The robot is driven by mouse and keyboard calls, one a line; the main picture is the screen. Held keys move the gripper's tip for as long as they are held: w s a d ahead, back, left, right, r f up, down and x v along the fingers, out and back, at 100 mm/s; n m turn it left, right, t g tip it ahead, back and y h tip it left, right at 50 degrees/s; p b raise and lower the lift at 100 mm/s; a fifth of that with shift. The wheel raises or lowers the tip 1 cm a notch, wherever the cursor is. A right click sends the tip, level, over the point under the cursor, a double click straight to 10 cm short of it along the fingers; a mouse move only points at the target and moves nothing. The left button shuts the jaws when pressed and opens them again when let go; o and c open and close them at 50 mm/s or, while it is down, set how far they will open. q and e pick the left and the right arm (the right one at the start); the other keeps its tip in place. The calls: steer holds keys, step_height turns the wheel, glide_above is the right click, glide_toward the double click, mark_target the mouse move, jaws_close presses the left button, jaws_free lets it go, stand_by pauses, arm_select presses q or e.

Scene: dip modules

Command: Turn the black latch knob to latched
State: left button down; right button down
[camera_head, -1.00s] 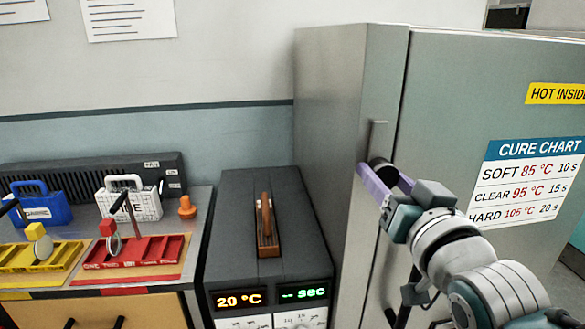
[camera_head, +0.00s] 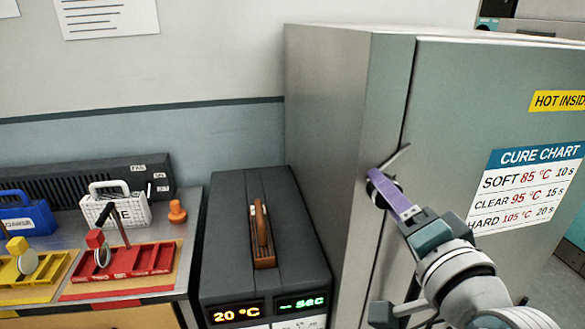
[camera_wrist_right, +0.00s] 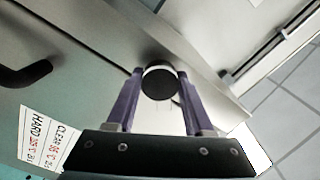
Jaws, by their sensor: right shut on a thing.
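The black latch knob (camera_head: 375,196) is on the front of the tall grey oven cabinet, near the door seam. A thin grey latch bar (camera_head: 397,156) extends from it and slants up to the right across the seam. My right gripper (camera_head: 384,188) has its purple fingers at the knob, partly hiding it. In the right wrist view, the round black knob (camera_wrist_right: 159,83) sits between the two fingertips of the right gripper (camera_wrist_right: 160,76), which is shut on it. My left gripper is not in view.
The cabinet door (camera_head: 450,110) carries a cure chart (camera_head: 525,185) and a yellow hot warning label (camera_head: 560,101). A dark handle (camera_wrist_right: 25,75) shows in the right wrist view.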

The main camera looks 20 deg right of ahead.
steer(key=m, duration=0.4)
steer(key=shift+m, duration=0.3)
steer(key=shift+m+b, duration=0.6)
steer(key=shift+m, duration=1.3)
steer(key=shift+c, duration=1.5)
jaws_free()
steer(key=b+v, duration=0.2)
steer(key=v, duration=0.8)
